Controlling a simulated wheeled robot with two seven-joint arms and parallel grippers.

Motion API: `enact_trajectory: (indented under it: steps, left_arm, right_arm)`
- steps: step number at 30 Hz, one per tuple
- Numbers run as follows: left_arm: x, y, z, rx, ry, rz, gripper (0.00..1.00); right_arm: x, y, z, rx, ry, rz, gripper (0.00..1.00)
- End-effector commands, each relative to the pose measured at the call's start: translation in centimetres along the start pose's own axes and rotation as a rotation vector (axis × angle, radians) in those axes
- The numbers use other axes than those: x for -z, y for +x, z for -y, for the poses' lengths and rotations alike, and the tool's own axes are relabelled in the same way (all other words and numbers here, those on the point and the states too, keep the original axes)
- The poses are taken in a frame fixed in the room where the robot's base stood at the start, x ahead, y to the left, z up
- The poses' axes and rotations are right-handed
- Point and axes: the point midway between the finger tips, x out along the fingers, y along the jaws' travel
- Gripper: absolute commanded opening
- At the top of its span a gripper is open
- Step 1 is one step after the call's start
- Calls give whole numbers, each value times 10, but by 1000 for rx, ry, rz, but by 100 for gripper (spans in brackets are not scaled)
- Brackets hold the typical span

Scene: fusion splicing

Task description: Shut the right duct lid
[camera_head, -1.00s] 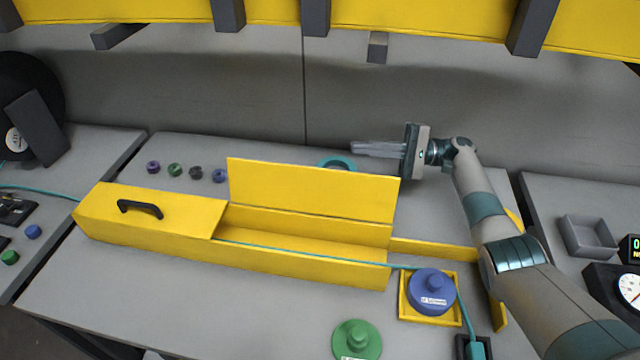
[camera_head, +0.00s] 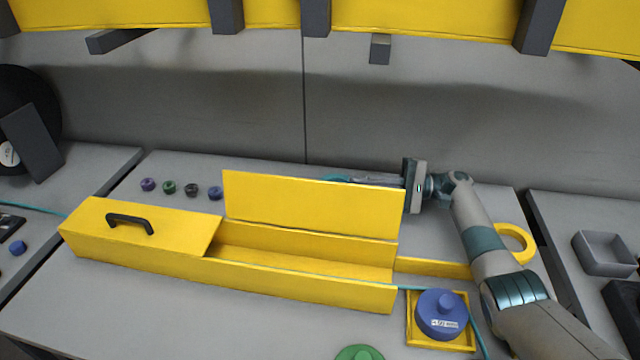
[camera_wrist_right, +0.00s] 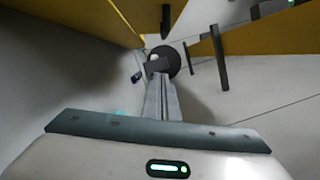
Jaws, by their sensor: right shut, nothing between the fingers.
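The right duct lid (camera_head: 310,207) is a yellow panel standing upright, hinged open along the back of the yellow duct (camera_head: 300,285). The right half of the duct is open at the top, with a teal fibre running along its front. The left duct lid (camera_head: 145,222), with a black handle, lies shut. My right gripper (camera_head: 355,180) is shut and empty. It is behind the raised lid near its upper right edge, with its fingers pointing left and partly hidden by the lid. The fingers also show in the right wrist view (camera_wrist_right: 162,100). My left gripper is not in view.
A blue spool (camera_head: 440,313) sits in a yellow square tray (camera_head: 413,335) at the duct's right end. A green spool (camera_head: 360,353) is at the front edge. Several small coloured rings (camera_head: 191,190) lie behind the left lid. A grey bin (camera_head: 603,254) stands on the right.

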Motion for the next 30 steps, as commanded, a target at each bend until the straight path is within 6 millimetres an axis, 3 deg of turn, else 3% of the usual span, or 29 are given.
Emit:
enact_trajectory:
  steps: [8, 19, 24, 30]
  left_arm:
    - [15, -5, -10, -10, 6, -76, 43]
    - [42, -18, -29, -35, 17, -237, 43]
    - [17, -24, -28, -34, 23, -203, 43]
    - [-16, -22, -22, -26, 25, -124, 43]
  right_arm:
    - [-2, 32, 3, 0, 0, 2, 0]
    - [-2, 99, 3, 0, 2, 3, 0]
    - [-22, 100, 3, -2, 0, 0, 0]
    - [-31, 102, 1, -1, 0, 0, 0]
